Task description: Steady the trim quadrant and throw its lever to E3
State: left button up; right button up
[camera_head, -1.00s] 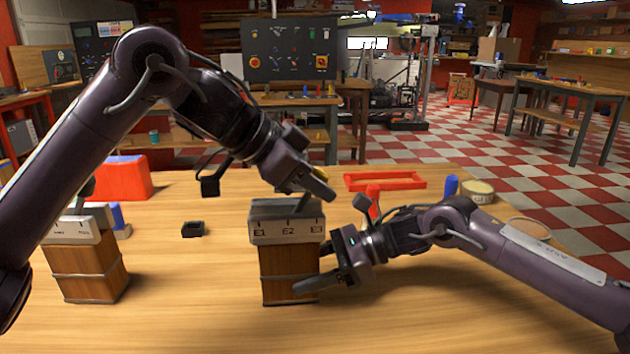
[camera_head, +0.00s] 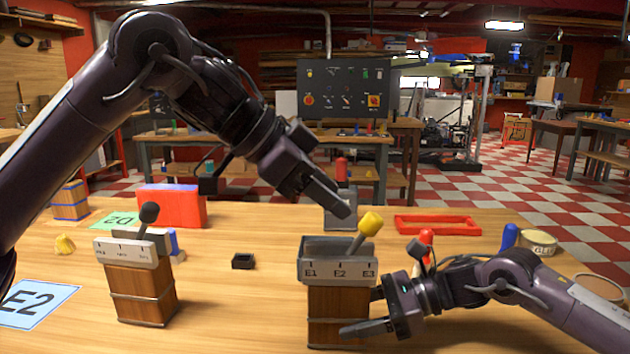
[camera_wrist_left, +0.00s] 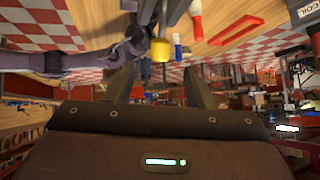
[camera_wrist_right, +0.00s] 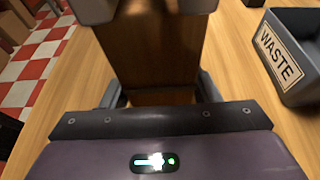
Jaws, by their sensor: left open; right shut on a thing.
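The trim quadrant (camera_head: 338,316) is a wooden block with a grey top and a white plate marked E1, E2 and E3. It stands upright on the table. Its lever, with a yellow knob (camera_head: 370,223), leans right toward the E3 end. My right gripper (camera_head: 362,310) is shut on the wooden body low down; its fingers flank the body (camera_wrist_right: 150,50) in the right wrist view. My left gripper (camera_head: 330,200) is open and empty, above and left of the knob, apart from it. In the left wrist view the yellow knob (camera_wrist_left: 160,50) shows beyond the fingers.
A second lever block with a black knob (camera_head: 148,212) stands at left, near a blue E2 card (camera_head: 38,303). A small black box (camera_head: 243,261) lies between the blocks. A red tray (camera_head: 437,225), a red-handled item and a blue item stand behind right. A WASTE bin (camera_wrist_right: 290,60) shows in the right wrist view.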

dwell(0.4)
dwell(0.5)
jog(key=o, duration=1)
